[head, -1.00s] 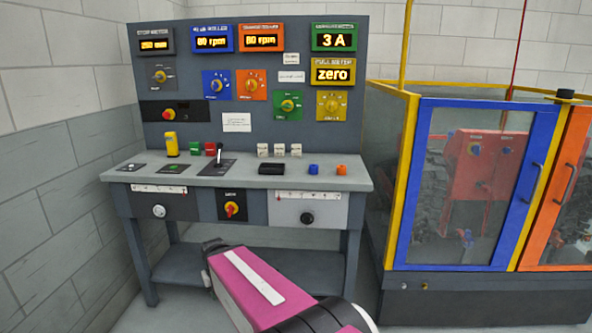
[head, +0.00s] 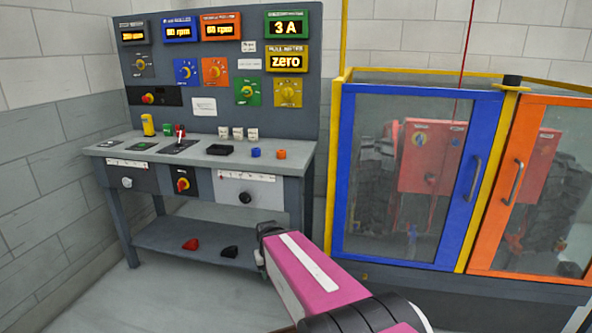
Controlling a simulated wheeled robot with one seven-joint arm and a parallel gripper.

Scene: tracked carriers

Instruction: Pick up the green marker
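A small green block (head: 168,129), which may be the green marker, stands on the bench top (head: 130,150). It is between a yellow upright piece (head: 148,125) and a red block (head: 180,129), behind a small lever. It is too small to tell its exact shape. My pink and white arm reaches in from the lower right in front of the bench, well apart from the green block.
The bench top also holds a black tray (head: 220,150), several white blocks, a blue piece (head: 255,153) and an orange piece (head: 281,154). A control panel (head: 225,90) rises behind. Red and black pieces lie on the lower shelf (head: 165,238). A glazed cabinet (head: 340,180) stands right.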

